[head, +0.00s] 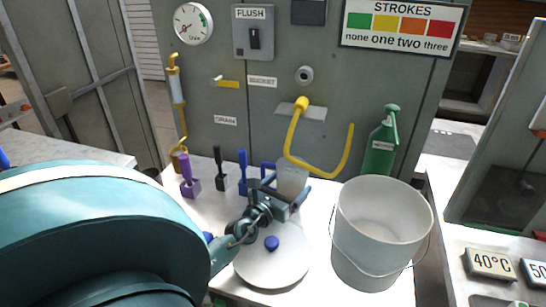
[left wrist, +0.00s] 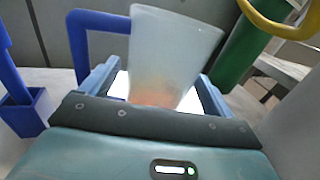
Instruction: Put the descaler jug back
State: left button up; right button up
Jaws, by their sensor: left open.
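The translucent jug (head: 293,176) with a blue handle stands upright on the white counter, below the yellow hose. My left gripper (head: 284,192) is open, with its blue-grey fingers on either side of the jug. The left wrist view shows the jug (left wrist: 172,50) between the open fingers (left wrist: 158,92), with a faint orange tint low inside it. Its blue handle (left wrist: 92,22) sticks out to the left. I cannot tell whether the fingers touch it, and its base is hidden. A green bottle (head: 381,148) with a small unreadable label stands against the panel. My right gripper is not in view.
A grey bucket (head: 347,240) stands close right of the gripper. A white round disc (head: 258,270) with a blue knob lies in front. Purple (head: 189,185), black (head: 220,180) and blue (head: 243,180) holders stand left. The yellow hose (head: 295,130) hangs above the jug.

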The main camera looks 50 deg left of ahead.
pick_arm(q)
jog(key=s, duration=0.3)
jog(key=s+d+b, duration=0.1)
jog(key=s, duration=0.2)
jog(key=s+d, duration=0.1)
jog(key=s, duration=0.3)
jog(key=shift+w, duration=0.1)
